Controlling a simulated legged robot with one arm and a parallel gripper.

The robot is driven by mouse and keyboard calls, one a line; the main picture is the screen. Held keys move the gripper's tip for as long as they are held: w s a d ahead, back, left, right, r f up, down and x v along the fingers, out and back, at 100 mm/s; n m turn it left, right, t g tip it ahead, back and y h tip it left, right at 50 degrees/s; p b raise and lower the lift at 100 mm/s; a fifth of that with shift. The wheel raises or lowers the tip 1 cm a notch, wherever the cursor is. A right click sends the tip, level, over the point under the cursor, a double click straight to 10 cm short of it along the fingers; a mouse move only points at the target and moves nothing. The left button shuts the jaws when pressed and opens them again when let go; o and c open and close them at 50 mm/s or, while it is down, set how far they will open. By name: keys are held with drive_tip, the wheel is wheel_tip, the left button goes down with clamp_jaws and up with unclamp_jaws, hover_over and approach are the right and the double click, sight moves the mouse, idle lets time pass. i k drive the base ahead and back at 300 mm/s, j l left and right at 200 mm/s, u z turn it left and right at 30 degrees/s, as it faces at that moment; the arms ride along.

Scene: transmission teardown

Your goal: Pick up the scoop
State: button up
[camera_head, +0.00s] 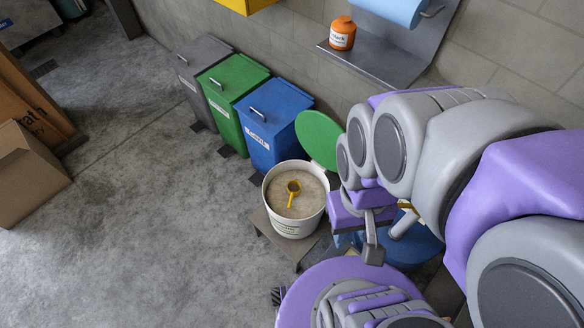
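The yellow scoop (293,188) lies on the pale granular material inside a white bucket (297,228), with its handle pointing down in the picture. The bucket is open and its green lid (320,138) is tilted up behind it. My gripper (387,240) is to the right of the bucket, apart from it and from the scoop. Its two grey fingers are spread, with nothing seen between them. Part of the gripper is hidden by my arm.
The bucket stands on a low platform (262,226). Blue (272,118), green (231,95) and grey (199,65) bins line the wall. A metal shelf (378,66) holds an orange jar (342,34). A blue round object (418,252) is beneath my gripper.

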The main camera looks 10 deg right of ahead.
sight(292, 197)
drive_tip(key=j+z, duration=0.3)
drive_tip(key=z, duration=0.2)
drive_tip(key=j+z, duration=0.25)
drive_tip(key=z, duration=0.2)
drive_tip(key=k+j+z, duration=0.15)
drive_tip(key=z, duration=0.35)
drive_tip(key=k+j+z, duration=0.15)
drive_tip(key=j+z, duration=0.15)
drive_tip(key=z, duration=0.2)
